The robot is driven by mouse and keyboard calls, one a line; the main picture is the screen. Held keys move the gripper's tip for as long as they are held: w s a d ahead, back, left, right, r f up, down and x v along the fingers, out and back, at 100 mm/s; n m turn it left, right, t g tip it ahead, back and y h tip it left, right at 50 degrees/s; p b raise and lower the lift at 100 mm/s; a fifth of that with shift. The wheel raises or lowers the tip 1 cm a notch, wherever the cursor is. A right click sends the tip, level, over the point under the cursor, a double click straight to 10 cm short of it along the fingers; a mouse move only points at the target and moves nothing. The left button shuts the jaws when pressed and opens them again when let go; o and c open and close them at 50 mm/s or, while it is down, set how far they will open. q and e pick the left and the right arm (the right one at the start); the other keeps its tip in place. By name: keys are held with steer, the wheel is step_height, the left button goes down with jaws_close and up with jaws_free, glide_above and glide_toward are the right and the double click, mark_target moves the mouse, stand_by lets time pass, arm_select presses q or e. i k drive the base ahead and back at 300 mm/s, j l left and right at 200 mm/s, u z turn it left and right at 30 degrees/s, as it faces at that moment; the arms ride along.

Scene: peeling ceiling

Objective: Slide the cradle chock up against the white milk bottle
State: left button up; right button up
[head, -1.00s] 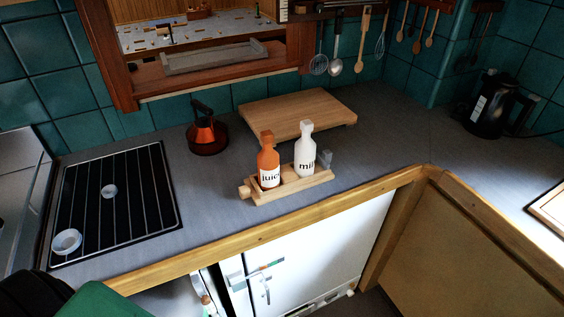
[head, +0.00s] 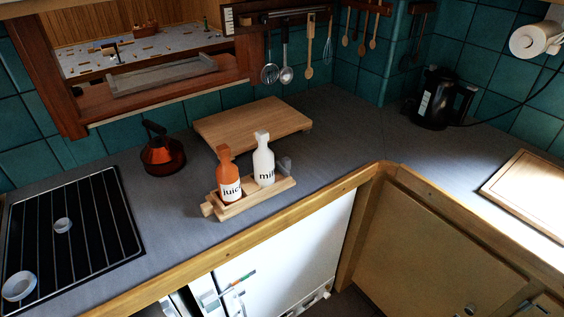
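The white milk bottle (head: 264,163) stands upright in a light wooden cradle (head: 247,199) near the counter's front edge. An orange juice bottle (head: 227,177) stands upright just left of it in the same cradle. A small greyish, translucent piece (head: 285,165), possibly the chock, is at the cradle's right end, right of the milk bottle; a small space seems to show between them. A wooden block or knob (head: 208,209) juts from the cradle's left end. Neither of my grippers is in view.
A wooden board (head: 253,131) lies behind the cradle. An orange-brown kettle (head: 162,155) stands back left. A black hob (head: 69,238) with two white cups is at left. A black electric kettle (head: 435,99) stands far right. Bare grey counter lies right of the cradle.

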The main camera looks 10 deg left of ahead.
mark_target(283, 168)
steer(key=l, duration=1.6)
